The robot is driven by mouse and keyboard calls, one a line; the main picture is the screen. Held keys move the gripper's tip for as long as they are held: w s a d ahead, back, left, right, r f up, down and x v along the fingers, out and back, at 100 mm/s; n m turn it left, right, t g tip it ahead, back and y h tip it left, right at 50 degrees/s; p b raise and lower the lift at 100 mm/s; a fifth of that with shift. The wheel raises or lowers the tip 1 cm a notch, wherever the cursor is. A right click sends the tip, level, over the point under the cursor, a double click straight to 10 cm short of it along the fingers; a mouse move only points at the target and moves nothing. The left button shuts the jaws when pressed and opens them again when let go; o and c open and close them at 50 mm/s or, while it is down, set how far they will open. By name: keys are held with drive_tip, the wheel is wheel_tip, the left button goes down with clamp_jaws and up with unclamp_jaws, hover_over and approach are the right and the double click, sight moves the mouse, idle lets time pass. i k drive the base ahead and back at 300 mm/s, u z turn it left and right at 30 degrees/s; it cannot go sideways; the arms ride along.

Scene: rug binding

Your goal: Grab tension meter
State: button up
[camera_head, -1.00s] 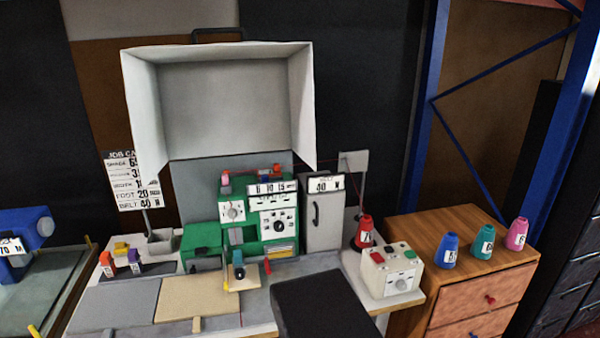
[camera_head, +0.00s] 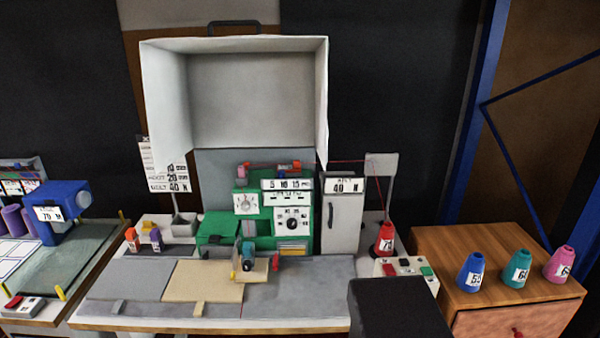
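No object is plainly marked as the tension meter, and I cannot tell for sure which one it is. A grey upright box with a handle (camera_head: 341,222) stands right of the green machine (camera_head: 265,228) and bears a "40 N" plate. A blue device (camera_head: 58,212) with a "70 N" label stands on the left table. A small dark teal item (camera_head: 248,258) sits at the front of the green machine. My gripper is not in view; a dark block at the bottom edge hides part of the bench front.
The bench (camera_head: 215,325) carries grey and tan panels and a red-and-green button box (camera_head: 405,268). A large white hood (camera_head: 157,100) rises behind. Red (camera_head: 384,240), blue (camera_head: 471,273), teal (camera_head: 517,270) and pink (camera_head: 561,264) cones stand to the right, the last three on a wooden cabinet (camera_head: 450,245).

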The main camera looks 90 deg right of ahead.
sight(294, 168)
drive_tip(key=z, duration=1.9)
drive_tip(key=i, duration=0.55)
drive_tip(key=u, duration=0.15)
